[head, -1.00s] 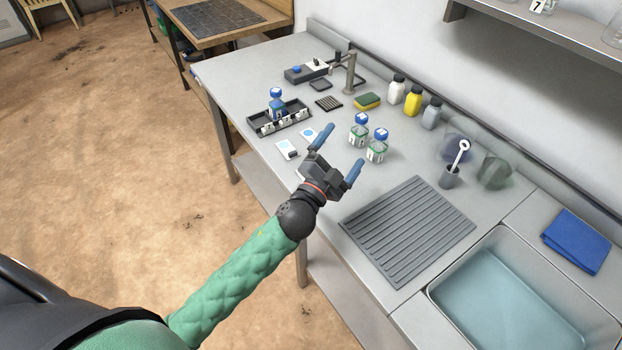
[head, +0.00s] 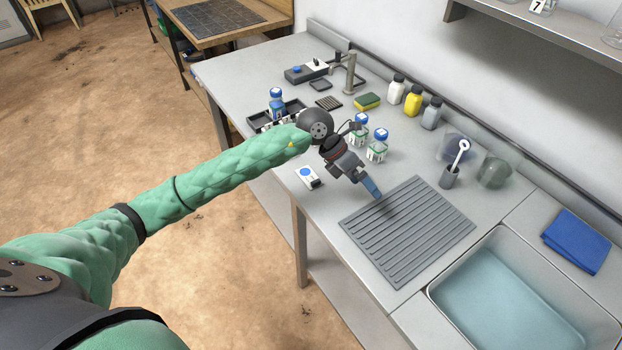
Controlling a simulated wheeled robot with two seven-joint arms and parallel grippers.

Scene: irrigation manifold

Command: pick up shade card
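A small white card with a blue dot (head: 305,173) lies flat near the table's front edge, with a dark piece at its right end; it may be the shade card, but I cannot read it. My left gripper (head: 371,188) is over the table, to the right of this card and apart from it, pointing down and right toward the grey ribbed mat. Only one blue finger shows clearly, so its opening cannot be judged. No held thing is visible. My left forearm covers the spot where other small cards lay. My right gripper is not in view.
Two blue-capped bottles (head: 377,146) stand just behind the gripper. A black rack (head: 257,121) with another blue-capped bottle is partly behind my arm. The ribbed mat (head: 408,232) and the sink (head: 510,300) lie to the right. Several bottles and a sponge (head: 367,101) stand farther back.

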